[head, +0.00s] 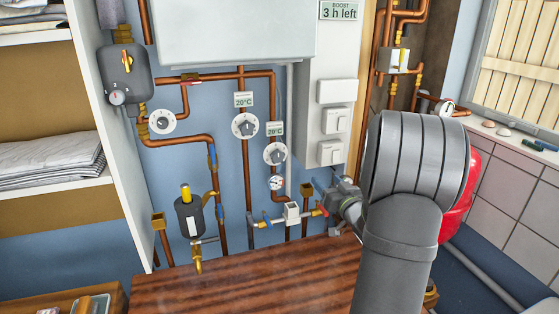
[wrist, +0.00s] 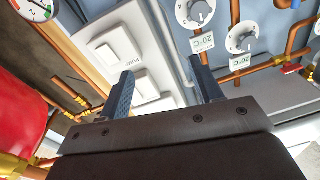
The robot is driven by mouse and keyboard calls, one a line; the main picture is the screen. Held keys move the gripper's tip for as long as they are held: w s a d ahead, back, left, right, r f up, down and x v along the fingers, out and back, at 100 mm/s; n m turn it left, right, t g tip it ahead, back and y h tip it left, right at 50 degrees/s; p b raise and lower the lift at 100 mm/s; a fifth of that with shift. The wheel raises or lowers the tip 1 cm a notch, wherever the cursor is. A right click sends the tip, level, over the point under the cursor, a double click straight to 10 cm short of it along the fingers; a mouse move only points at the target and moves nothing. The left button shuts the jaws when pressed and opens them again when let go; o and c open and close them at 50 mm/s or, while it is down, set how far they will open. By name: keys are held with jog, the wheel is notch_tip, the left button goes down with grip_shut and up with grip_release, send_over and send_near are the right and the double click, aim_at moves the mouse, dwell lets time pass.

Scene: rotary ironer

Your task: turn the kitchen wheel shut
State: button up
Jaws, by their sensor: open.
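Three round white dial wheels with grey knobs sit on the pipes of the blue wall in the head view: a left one (head: 162,121), a middle one (head: 245,126) and a right one (head: 276,154). Small 20°C tags hang above the middle and right ones. I cannot read which is the kitchen wheel. The wrist view shows two dials upside down, one at the top (wrist: 197,12) and one at the right (wrist: 242,38). My gripper (head: 326,197) is open and empty, below and right of the right dial, apart from it. It also shows in the wrist view (wrist: 160,75).
Near my gripper are a white switch panel (head: 333,95) and a small valve manifold (head: 291,213). A red vessel (head: 472,185) is partly behind my arm. A brown wooden top (head: 215,285) lies below. A black canister (head: 189,214) hangs left.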

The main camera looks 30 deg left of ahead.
jog(key=s+a, duration=0.5)
jog(key=s, duration=0.1)
jog(key=m, duration=0.1)
send_near(279, 158)
jog(key=shift+g, duration=0.4)
jog(key=x, duration=0.9)
jog(key=shift+w+r, duration=0.1)
jog(key=shift+r, duration=0.1)
jog(key=c, duration=0.9)
